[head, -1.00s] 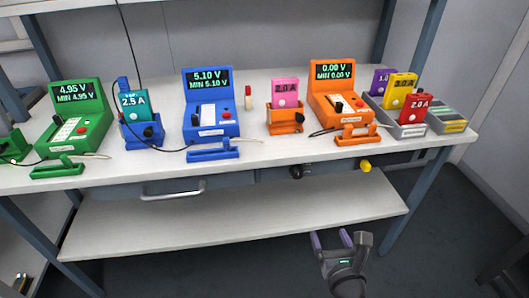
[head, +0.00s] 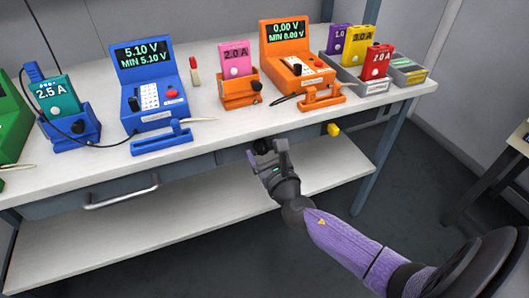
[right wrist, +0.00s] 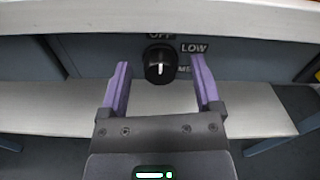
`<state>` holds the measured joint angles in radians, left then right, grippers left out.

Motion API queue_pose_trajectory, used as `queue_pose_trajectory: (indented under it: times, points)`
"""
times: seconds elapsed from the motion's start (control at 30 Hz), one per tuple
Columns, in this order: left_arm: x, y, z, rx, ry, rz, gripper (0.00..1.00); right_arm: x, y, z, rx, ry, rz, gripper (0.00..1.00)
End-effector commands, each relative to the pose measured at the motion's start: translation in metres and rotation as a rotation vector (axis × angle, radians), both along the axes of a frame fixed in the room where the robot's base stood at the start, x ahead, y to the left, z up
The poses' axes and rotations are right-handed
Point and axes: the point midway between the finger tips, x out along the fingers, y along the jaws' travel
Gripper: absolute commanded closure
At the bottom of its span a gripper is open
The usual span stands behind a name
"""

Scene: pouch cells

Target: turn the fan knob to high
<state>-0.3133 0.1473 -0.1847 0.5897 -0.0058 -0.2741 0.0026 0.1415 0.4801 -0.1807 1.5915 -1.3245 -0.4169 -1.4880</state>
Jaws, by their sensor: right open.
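The black fan knob (right wrist: 160,64) is on the blue-grey front panel under the bench top. Its white mark stands about upright, towards the OFF label above it. LOW is at its upper right, and a partly hidden label starting with M is below that; no HIGH label shows. My right gripper (right wrist: 159,63) is open, with its purple fingers to the left and right of the knob and gaps visible on both sides. I cannot tell how far the tips are from the panel. In the head view the right gripper (head: 267,152) is at the knob (head: 260,145), partly covering it. My left gripper is out of view.
A drawer handle (head: 120,194) is to the left. The bench top (head: 225,128) overhangs the knob and carries testers and pouch cells. A lower shelf (head: 200,225) is below.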

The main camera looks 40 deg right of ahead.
Motion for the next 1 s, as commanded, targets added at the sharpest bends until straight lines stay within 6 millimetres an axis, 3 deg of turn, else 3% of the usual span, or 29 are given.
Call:
queue_pose_trajectory:
  times: [0.1,0.4,0.5,1.0]
  points:
    - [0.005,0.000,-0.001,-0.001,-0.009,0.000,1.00,0.000,0.000,0.000,0.001,0.000,0.000,0.20]
    - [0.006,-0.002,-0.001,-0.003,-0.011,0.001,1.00,0.000,0.000,0.000,0.001,0.000,0.000,0.84]
    - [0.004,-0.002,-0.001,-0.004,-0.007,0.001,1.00,0.000,0.000,0.000,0.001,0.000,0.000,1.00]
    - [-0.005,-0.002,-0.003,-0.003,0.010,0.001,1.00,-0.001,0.000,-0.001,0.137,-0.032,0.000,1.00]
